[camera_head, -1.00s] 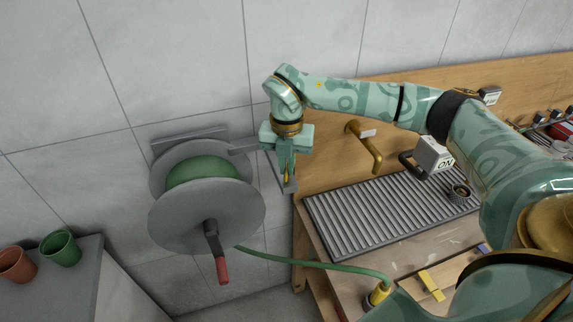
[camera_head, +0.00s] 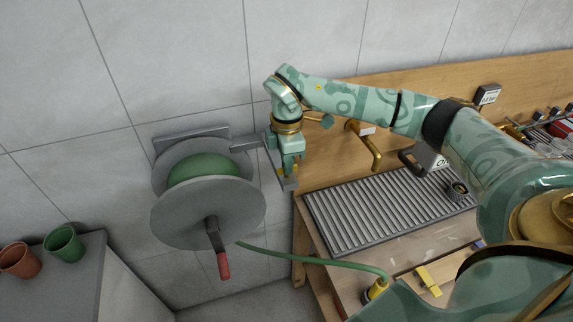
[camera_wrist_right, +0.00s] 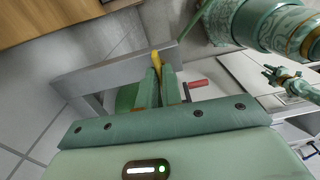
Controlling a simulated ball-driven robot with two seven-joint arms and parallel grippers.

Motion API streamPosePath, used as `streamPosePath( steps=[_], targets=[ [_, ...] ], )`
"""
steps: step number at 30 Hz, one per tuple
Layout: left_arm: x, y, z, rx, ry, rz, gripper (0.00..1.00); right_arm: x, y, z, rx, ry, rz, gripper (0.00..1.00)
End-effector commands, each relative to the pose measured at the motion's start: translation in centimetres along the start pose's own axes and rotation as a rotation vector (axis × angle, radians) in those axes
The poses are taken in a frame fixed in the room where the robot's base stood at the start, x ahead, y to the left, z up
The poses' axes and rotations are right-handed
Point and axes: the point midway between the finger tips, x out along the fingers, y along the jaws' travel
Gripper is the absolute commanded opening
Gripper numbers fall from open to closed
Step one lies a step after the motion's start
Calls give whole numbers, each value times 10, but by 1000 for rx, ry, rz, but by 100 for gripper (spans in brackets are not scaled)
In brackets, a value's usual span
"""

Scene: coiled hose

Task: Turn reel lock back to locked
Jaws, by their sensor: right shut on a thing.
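The hose reel (camera_head: 175,215) is a grey drum on the wall at the left, with green hose wound between its discs. A grey bar (camera_head: 245,146) sticks out to its right, towards my right gripper. My right gripper (camera_head: 287,178) points down beside the reel. It is shut on a small yellow piece, taken as the reel lock's handle (camera_wrist_right: 156,60), at a grey bar's end in the wrist view. The jaws hide most of it. A small green arm part (camera_wrist_right: 287,82) at the right of the wrist view may be my left gripper; its jaws cannot be made out.
The reel's red-gripped crank (camera_head: 222,262) hangs in front. Green hose (camera_head: 310,262) runs right to a yellow nozzle (camera_head: 377,289). A brass tap (camera_head: 372,150) and a ribbed grey drainer (camera_head: 385,210) are right of the gripper. Two pots (camera_head: 64,243) stand at lower left.

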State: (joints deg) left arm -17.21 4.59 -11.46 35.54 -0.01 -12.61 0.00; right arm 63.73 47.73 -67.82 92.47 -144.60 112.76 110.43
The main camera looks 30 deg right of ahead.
Motion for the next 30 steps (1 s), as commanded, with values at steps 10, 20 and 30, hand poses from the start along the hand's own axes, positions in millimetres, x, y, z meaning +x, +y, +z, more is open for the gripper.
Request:
streamPosePath(
  steps=[10, 20, 30],
  targets=[
    [0, 0, 0, 0, 1, 0, 36, -1, 0, 0, 0, 0, 2, 21],
    [-18, -1, -4, 0, 3, -1, 36, -22, 0, 0, -1, 1, 2, 21],
    [-54, -3, -9, 0, 7, -2, 36, -63, 0, 0, -2, 1, 2, 21]
  ],
)
